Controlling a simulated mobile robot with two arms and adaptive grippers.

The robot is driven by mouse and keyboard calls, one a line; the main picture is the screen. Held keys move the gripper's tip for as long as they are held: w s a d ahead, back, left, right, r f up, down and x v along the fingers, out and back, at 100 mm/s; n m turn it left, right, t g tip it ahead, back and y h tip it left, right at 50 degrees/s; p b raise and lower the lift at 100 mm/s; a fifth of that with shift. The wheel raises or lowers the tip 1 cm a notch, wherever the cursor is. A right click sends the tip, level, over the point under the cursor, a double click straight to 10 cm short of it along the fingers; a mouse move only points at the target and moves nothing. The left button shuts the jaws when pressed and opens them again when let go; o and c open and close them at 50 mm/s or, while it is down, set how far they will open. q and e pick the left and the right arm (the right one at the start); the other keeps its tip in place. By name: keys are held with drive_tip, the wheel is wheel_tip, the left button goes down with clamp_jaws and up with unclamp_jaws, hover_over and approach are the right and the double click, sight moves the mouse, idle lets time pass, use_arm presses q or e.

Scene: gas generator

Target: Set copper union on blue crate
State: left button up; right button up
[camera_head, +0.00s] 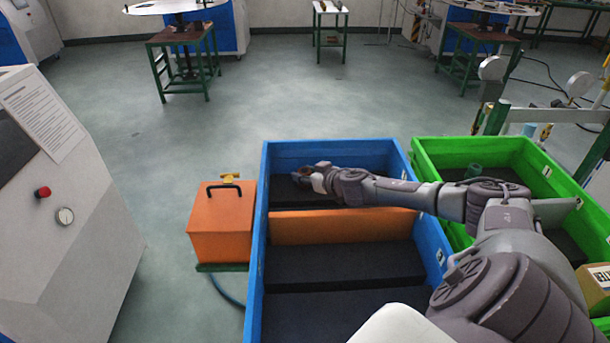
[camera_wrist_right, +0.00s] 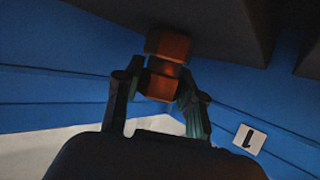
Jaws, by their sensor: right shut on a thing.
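My right gripper (camera_head: 313,177) reaches in from the right over the far compartment of the blue crate (camera_head: 257,255). In the wrist view its fingers (camera_wrist_right: 160,82) are shut on the copper union (camera_wrist_right: 168,46), one on each side. The union is orange-brown with wider, faceted ends, and its far end sits close to a dark surface. I cannot tell whether it touches that surface. In the head view the union is mostly hidden by the gripper. My left gripper is not in view.
An orange divider (camera_head: 340,227) splits the blue crate; the near compartment (camera_head: 345,280) looks empty. An orange box (camera_head: 220,225) stands at the left, and a grey cabinet (camera_head: 60,220) farther left.

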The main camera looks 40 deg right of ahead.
drive_tip(key=shift+f, duration=0.15)
drive_tip(key=o, duration=1.2)
drive_tip(key=shift+r, duration=0.4)
drive_tip(key=v, duration=0.1)
drive_tip(key=b+v, duration=0.1)
drive_tip(key=v, duration=0.3)
drive_tip(key=shift+s+f+b, duration=0.2)
drive_tip(key=shift+f+b, duration=0.15)
drive_tip(key=shift+b, duration=0.05)
drive_tip(key=shift+s+r, duration=0.3)
drive_tip(key=shift+s, duration=0.25)
drive_tip(key=shift+s+r, duration=0.4)
drive_tip(key=shift+s, duration=0.05)
